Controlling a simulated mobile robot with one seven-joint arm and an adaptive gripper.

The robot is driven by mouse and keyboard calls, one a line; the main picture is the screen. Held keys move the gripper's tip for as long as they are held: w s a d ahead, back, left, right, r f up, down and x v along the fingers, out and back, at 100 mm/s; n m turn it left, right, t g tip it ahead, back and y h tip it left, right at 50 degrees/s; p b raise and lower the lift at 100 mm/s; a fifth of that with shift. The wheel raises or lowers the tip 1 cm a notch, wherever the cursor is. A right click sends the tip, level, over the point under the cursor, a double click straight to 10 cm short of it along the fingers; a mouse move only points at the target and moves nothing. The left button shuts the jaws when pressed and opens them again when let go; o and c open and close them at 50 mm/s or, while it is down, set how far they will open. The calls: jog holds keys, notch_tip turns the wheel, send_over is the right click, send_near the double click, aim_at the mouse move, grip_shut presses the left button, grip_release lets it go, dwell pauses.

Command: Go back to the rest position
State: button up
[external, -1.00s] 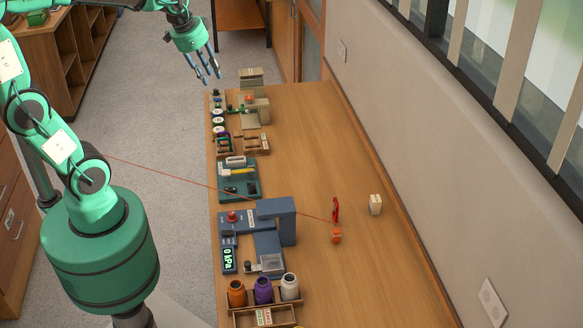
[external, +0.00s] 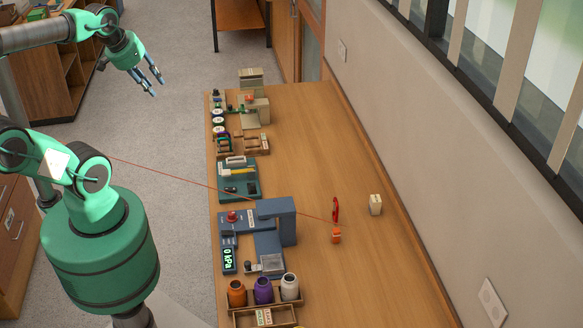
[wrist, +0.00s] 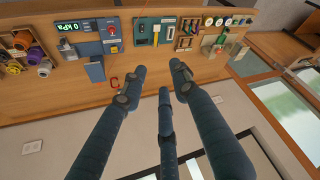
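My gripper (external: 157,87) hangs in the air over the floor, left of the workbench (external: 310,150), with its fingers pointing down and to the right. It is clear of the bench and touches nothing. In the wrist view my gripper (wrist: 160,75) has its dark fingers spread apart with nothing between them, so it is open and empty. The bench and its devices show beyond the fingertips there. My green arm is folded back at the left of the external view.
Along the bench's left edge stand a blue-grey device (external: 276,213), a teal tray (external: 238,185) and several bottles (external: 263,290). A red carabiner-like piece (external: 336,208), an orange block (external: 336,237) and a beige block (external: 375,205) stand right of them. A wooden shelf (external: 70,75) is behind my arm.

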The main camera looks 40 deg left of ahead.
jog(key=shift+f, duration=0.1)
notch_tip(320, 180, down, 11)
jog(key=b, duration=1.1)
jog(key=shift+f+b, duration=0.2)
jog(key=shift+b, duration=0.2)
